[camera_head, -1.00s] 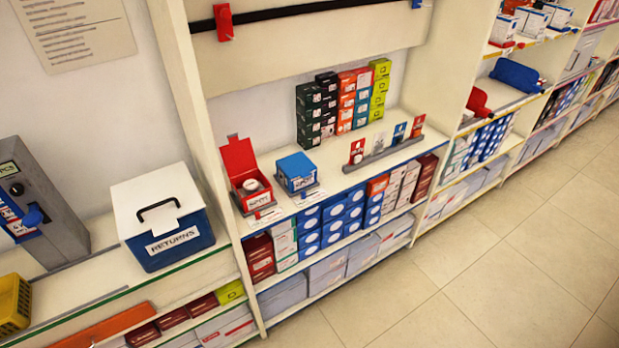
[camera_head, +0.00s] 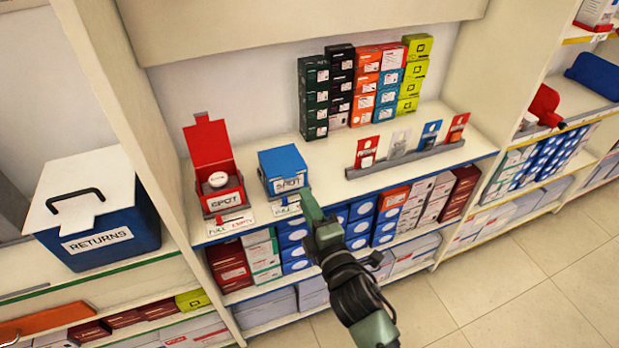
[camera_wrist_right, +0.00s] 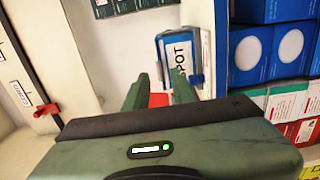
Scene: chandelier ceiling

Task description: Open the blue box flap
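The blue box (camera_head: 283,165) sits on the shelf with its flap shut and a "SPOT" label on its front. It also shows in the wrist view (camera_wrist_right: 176,42), just beyond the fingers. My right gripper (camera_head: 307,198) reaches up from below, close to the box's front right corner. In the wrist view the right gripper's two green fingers (camera_wrist_right: 160,88) are apart with nothing held between them. I cannot tell whether a finger touches the box. My left gripper is not in view.
A red box (camera_head: 215,178) with its lid raised and a white round item inside stands left of the blue box. A grey rack of cards (camera_head: 405,157) stands to the right. Stacked cartons (camera_head: 314,97) line the back. A blue returns bin (camera_head: 105,235) is at far left.

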